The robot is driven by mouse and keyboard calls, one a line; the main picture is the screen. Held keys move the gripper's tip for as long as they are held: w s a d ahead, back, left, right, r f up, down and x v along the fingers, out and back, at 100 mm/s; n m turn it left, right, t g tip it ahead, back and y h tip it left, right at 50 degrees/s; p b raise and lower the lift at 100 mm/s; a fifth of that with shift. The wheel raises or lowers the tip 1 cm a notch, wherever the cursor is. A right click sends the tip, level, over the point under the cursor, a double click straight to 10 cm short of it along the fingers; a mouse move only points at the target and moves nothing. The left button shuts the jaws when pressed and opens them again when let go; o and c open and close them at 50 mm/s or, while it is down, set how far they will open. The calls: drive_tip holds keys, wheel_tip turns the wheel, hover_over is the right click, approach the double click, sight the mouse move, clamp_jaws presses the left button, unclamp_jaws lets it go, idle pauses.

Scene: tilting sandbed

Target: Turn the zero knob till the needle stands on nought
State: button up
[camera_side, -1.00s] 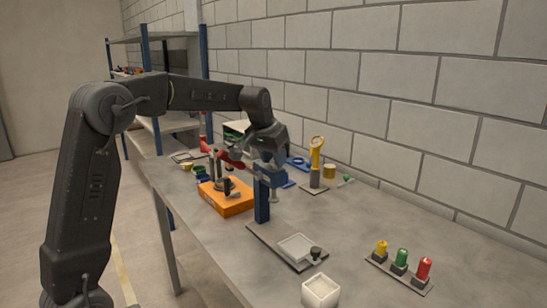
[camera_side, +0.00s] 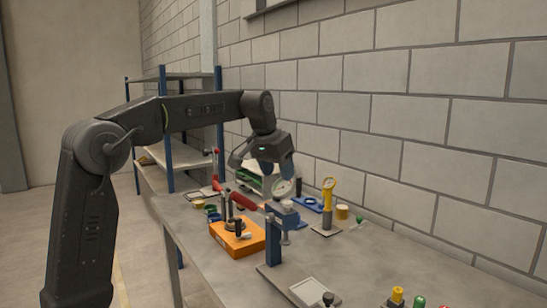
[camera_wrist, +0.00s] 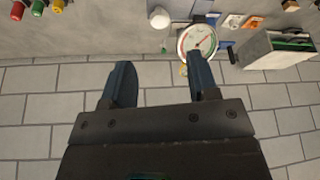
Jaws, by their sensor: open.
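A round white dial (camera_wrist: 189,38) with a red needle shows at the top of the wrist view. The needle slants towards the upper right of that picture; the scale marks are too small to read. My gripper (camera_side: 276,170) is above the dial there, open and empty. In the wrist view my gripper (camera_wrist: 160,80) has its two fingers wide apart, the right one overlapping the dial's lower edge. I cannot make out the zero knob for certain.
An orange block (camera_side: 238,238) and a red handle (camera_side: 243,201) lie left of the post. A yellow-topped instrument (camera_side: 328,190) and a yellow cup (camera_side: 342,212) stand behind, near the wall. A shallow tray (camera_side: 315,291) is in front.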

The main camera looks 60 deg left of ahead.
drive_tip(key=shift+v, duration=2.05)
drive_tip(key=s+d+f+m, duration=0.1)
drive_tip(key=s+d+f, duration=0.4)
drive_tip(key=s, duration=0.3)
drive_tip(key=s+d+f+m, duration=0.1)
drive_tip(key=s+d+f, duration=0.4)
drive_tip(key=s, duration=0.3)
drive_tip(key=s+d+f+m+t+h, duration=0.1)
drive_tip(key=s+d+f, duration=0.4)
drive_tip(key=s, duration=0.3)
drive_tip(key=shift+d+f, duration=0.35)
drive_tip(key=shift+f, duration=0.15)
